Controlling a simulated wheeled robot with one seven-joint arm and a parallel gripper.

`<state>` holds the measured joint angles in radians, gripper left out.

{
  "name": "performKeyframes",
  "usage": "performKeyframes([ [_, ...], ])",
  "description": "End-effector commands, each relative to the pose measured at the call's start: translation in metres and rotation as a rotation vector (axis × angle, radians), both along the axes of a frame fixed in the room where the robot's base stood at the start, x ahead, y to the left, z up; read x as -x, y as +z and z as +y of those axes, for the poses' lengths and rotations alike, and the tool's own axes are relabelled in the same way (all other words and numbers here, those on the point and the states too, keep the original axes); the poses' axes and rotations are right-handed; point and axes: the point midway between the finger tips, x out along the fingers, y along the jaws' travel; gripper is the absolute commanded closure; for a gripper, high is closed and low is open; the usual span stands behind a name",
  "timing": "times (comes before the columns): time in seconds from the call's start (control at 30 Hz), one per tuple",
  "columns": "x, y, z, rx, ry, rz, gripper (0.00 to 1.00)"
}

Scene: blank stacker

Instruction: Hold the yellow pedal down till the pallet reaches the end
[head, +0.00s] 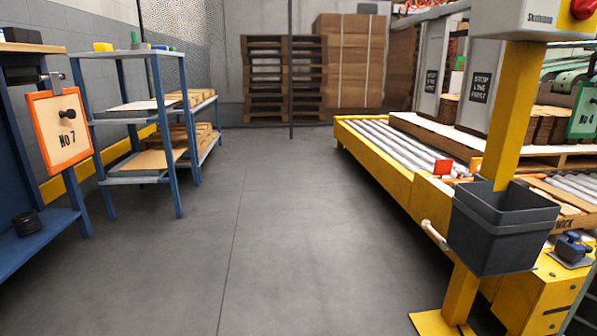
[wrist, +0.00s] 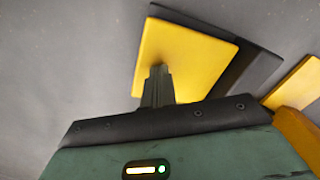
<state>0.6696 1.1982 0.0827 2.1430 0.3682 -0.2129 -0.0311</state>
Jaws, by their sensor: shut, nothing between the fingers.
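In the wrist view a flat yellow plate (wrist: 188,50), which looks like the yellow pedal, lies beyond my gripper, with a dark part (wrist: 258,68) along its right side. My gripper (wrist: 158,70) is shut and empty. Its fingertips overlap the near part of the plate; I cannot tell whether they touch it. I cannot tell if the plate is pressed down. My gripper is out of the head view. In the head view a wooden pallet (head: 545,157) sits at the right of the roller line (head: 385,137); another pallet edge (head: 566,224) shows lower right.
A yellow post (head: 510,110) carries a dark bin (head: 503,230) and stands on a yellow foot plate (head: 440,323). Blue shelving (head: 165,120) and an orange "No 7" board (head: 60,132) stand at the left. The grey floor (head: 270,230) between is clear.

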Motion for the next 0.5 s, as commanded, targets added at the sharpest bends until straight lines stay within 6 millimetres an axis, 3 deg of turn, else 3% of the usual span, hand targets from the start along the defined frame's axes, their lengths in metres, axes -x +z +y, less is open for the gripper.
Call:
performKeyframes([
  [0.03, 0.001, 0.012, 0.001, -0.002, 0.000, 0.003, 1.00],
  [0.5, 0.001, 0.067, 0.000, 0.000, 0.001, 0.001, 1.00],
])
